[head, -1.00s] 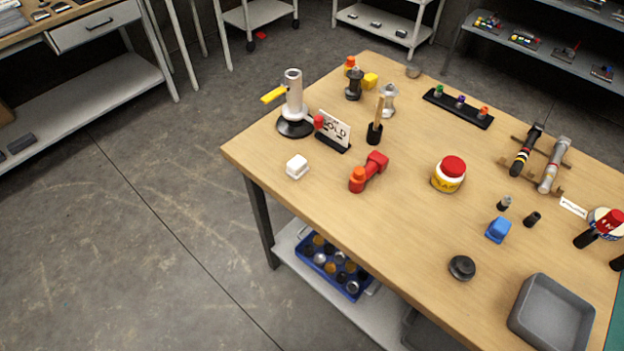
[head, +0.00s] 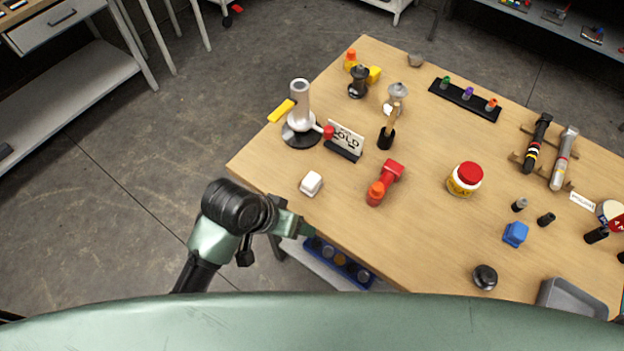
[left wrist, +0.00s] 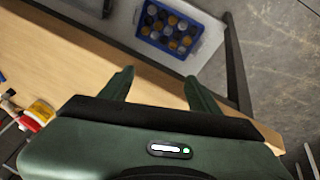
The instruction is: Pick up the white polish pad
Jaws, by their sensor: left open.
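The white polish pad (head: 311,183) is a small white block on the wooden table (head: 430,225), near its left corner. My left gripper (head: 303,228) is at the table's near left edge, just below the pad in the head view and apart from it. In the left wrist view the left gripper (left wrist: 160,84) has its two fingers spread with nothing between them. The pad does not show in the left wrist view. My right gripper is in neither view.
A red and orange tool (head: 384,184) lies right of the pad. A round-based stand (head: 300,118) and a sign (head: 346,139) stand behind it. A blue crate (left wrist: 168,32) sits on the shelf below. The tabletop around the pad is clear.

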